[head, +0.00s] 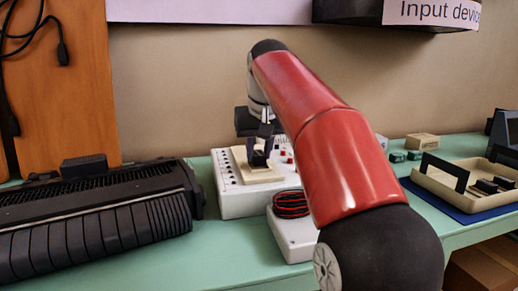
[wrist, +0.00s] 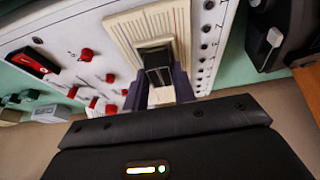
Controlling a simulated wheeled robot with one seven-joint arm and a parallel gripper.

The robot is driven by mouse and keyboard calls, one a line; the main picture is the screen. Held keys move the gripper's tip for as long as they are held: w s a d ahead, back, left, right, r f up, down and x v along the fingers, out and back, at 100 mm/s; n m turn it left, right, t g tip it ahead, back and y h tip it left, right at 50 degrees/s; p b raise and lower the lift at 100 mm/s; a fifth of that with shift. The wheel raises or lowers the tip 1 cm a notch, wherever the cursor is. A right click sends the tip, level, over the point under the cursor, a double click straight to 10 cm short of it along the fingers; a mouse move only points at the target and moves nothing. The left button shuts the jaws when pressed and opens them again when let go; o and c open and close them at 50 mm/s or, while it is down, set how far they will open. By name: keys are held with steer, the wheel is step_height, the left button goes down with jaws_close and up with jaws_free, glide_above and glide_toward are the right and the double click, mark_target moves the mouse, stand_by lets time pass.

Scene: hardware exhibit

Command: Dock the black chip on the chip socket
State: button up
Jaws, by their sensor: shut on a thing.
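My gripper (head: 262,143) is shut on the black chip (head: 259,160), which sits between the two fingertips. In the wrist view the gripper (wrist: 160,86) has a dark finger on each side of the black chip (wrist: 158,68). The chip is over the beige ribbed block that looks like the chip socket (wrist: 129,31); this block also shows in the head view (head: 262,175). The block lies on a white panel box (head: 238,204). I cannot tell whether the chip touches the socket; its underside is hidden.
Red knobs (wrist: 86,55) stand on the panel beside the socket. A black ribbed machine (head: 100,215) fills the left of the green table. A beige tray (head: 463,188) stands on the right. My arm hides part of the table.

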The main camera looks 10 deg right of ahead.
steer(key=shift+f+b, duration=0.35)
steer(key=shift+f, duration=0.25)
steer(key=o, duration=0.7)
steer(key=shift+r, duration=0.1)
steer(key=shift+p+v, duration=2)
steer(key=shift+v, duration=0.85)
steer(key=v, duration=0.5)
steer(key=shift+s+r, duration=0.1)
